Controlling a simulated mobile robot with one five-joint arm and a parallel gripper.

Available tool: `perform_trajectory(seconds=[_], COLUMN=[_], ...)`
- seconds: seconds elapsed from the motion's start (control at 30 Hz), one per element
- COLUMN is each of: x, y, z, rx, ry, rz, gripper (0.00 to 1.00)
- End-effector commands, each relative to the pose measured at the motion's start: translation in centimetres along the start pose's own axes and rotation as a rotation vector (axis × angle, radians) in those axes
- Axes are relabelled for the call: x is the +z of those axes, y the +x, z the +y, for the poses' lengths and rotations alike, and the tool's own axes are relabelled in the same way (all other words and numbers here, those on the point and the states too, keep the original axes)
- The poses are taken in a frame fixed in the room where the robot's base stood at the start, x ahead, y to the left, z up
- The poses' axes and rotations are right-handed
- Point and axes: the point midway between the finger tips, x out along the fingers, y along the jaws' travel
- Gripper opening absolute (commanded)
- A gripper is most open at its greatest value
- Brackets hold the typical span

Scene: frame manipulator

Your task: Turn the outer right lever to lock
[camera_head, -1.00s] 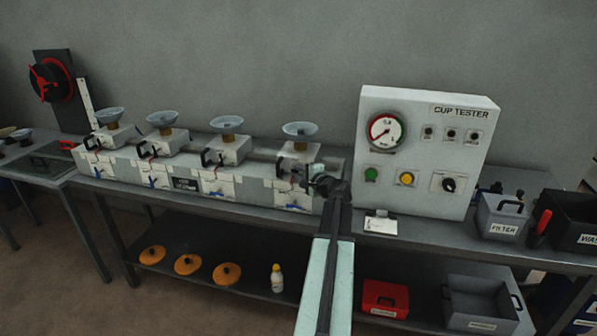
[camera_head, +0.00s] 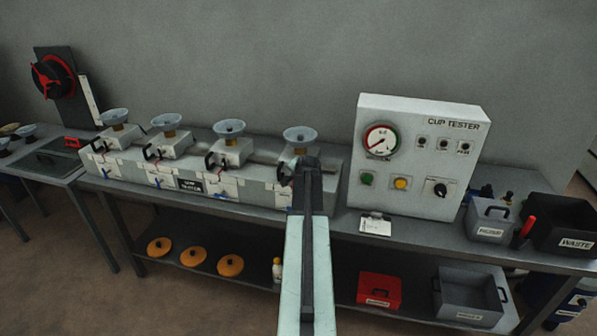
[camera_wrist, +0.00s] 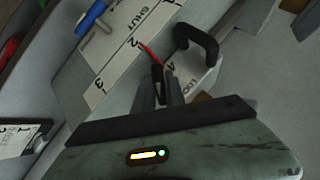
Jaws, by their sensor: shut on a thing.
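The outer right station of the tester bench carries a grey block with a bowl (camera_head: 300,134) on top. In the wrist view a thin red lever (camera_wrist: 152,54) on its front runs down between the fingers of my gripper (camera_wrist: 165,84). My gripper is shut on the lever's end, which the fingers mostly hide. White labels beside it read SHUT, and another, partly hidden, seems to read LOCK (camera_wrist: 204,98). A black looped handle (camera_wrist: 210,42) stands just right of the lever. In the head view my arm covers the lever, and my gripper (camera_head: 309,163) is at that block.
A blue handle (camera_wrist: 92,15) sits at the upper left in the wrist view. The cup tester panel (camera_head: 415,155) stands right of the bench. Similar stations line up to the left. A white card (camera_head: 376,225) lies on the table's front edge.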

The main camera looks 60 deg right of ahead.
Motion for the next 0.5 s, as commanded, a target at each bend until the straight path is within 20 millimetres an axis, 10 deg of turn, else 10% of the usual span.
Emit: perform_trajectory(seconds=[0.5], x=[0.13], y=[0.18], z=[-0.29], rx=[0.307], ry=[-0.309], rz=[0.086], gripper=[0.00])
